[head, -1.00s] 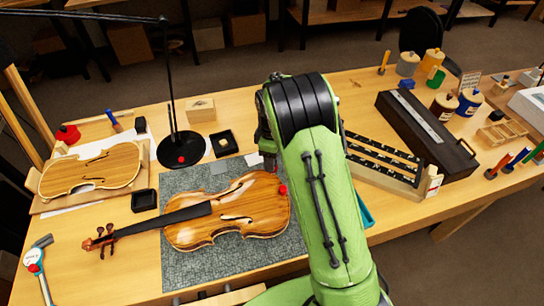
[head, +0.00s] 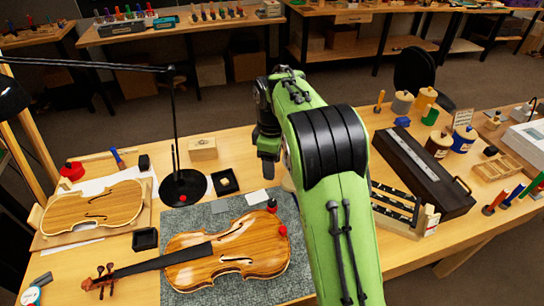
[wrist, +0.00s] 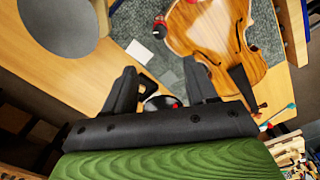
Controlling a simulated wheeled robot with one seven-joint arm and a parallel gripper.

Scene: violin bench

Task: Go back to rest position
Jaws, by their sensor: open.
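My gripper (head: 268,170) hangs above the bench near the back edge of the grey mat, at the upper right of the violin. In the wrist view my gripper (wrist: 163,85) shows two black fingers spread apart, with nothing held between them. The violin (head: 250,250) lies on the grey mat (head: 190,293) with its neck to the left. It also shows in the wrist view (wrist: 212,35), apart from the fingers. A small dark piece with a red part (head: 271,205) stands on the mat by the violin's upper right edge.
A black lamp (head: 183,187) stands behind the mat. A violin plate (head: 95,208) lies at left. A small black tray (head: 225,182) and wooden block (head: 203,149) are near the back edge. A long dark case (head: 425,170) and jars (head: 465,138) are at right.

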